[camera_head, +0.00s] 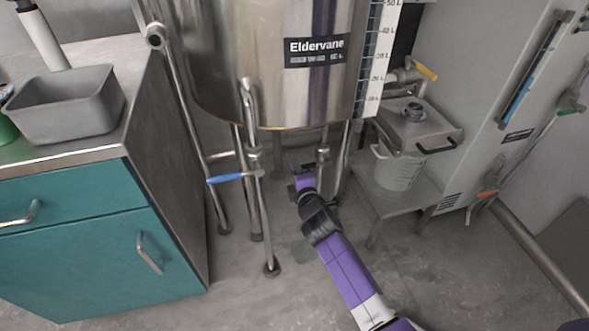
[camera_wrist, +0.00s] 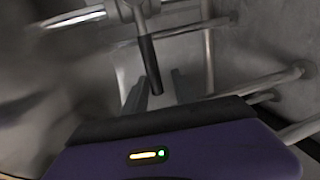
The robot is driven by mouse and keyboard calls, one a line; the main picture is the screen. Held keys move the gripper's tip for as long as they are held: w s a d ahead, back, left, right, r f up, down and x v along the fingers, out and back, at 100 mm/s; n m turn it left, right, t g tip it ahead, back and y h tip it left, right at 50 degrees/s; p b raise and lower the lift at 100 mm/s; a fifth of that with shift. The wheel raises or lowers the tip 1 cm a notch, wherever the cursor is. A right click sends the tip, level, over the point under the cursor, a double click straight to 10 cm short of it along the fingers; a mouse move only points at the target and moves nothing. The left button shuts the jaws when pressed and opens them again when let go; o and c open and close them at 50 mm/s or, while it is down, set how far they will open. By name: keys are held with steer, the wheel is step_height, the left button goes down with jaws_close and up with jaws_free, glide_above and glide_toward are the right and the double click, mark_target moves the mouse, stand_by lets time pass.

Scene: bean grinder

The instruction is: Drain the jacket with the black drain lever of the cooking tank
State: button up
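The steel cooking tank (camera_head: 270,90), labelled "Eldervane", stands on several legs at the upper middle of the head view. In the wrist view the black drain lever (camera_wrist: 150,63) hangs down from a metal fitting at the top. Its lower end shows in the gap between the two fingers of my gripper (camera_wrist: 160,92). The fingers are apart, with the lever nearer the left one; I cannot tell whether it touches. In the head view my gripper (camera_head: 304,172) is under the tank among its legs. The lever is not clear there.
A blue-handled valve (camera_head: 226,178) is left of my gripper. A low steel stand (camera_head: 400,200) with a white bucket (camera_head: 396,168) is to the right. A teal cabinet (camera_head: 80,235) carries a grey bin (camera_head: 66,105). Tank legs and pipes surround my gripper. The floor in front is clear.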

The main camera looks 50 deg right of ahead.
steer(key=shift+r, duration=0.1)
steer(key=p+v, duration=0.1)
steer(key=v, duration=0.6)
steer(key=shift+s+a, duration=0.25)
steer(key=shift+s, duration=0.05)
stand_by(0.6)
